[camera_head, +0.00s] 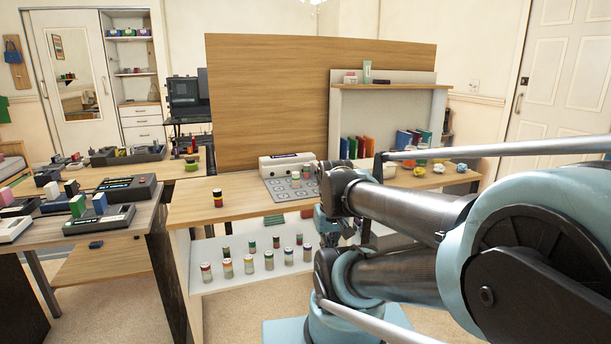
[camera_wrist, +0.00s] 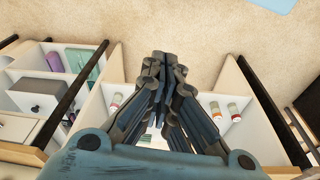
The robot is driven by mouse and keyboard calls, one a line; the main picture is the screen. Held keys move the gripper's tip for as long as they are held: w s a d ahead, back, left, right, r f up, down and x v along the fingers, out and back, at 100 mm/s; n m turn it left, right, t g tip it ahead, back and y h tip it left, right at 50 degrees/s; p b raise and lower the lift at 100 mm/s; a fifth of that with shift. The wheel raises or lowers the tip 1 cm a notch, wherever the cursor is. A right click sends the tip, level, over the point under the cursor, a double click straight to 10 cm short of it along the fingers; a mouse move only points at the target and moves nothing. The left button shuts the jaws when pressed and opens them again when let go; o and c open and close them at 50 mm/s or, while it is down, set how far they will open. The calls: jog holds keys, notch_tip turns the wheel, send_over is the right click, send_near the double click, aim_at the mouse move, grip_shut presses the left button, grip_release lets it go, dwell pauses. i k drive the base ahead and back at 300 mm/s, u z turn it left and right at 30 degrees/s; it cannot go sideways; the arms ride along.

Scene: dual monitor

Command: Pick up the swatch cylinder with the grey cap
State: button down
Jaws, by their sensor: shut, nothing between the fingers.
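Several small swatch cylinders (camera_head: 249,265) with coloured caps stand in rows on the white lower shelf of the desk in the head view. Caps in red, orange, yellow and green show; I cannot make out which cap is grey. In the wrist view a few pale cylinders show on either side of my fingers, one at left (camera_wrist: 115,101) and one at right (camera_wrist: 234,112). My gripper (camera_wrist: 163,62) is shut and empty, its fingers together above the white shelf area. It hides part of the shelf between the cylinders. In the head view my arm hides the right part of the shelf.
The wooden desktop (camera_head: 235,203) lies above the shelf and carries a white device (camera_head: 286,163) and a grey pad. A side table at left holds several dark devices. In the wrist view a compartment with a grey box (camera_wrist: 43,90) stands at left.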

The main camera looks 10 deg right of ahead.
aim_at(307, 167)
jog(key=u, duration=0.55)
jog(key=i, duration=0.9)
jog(key=z, duration=1.4)
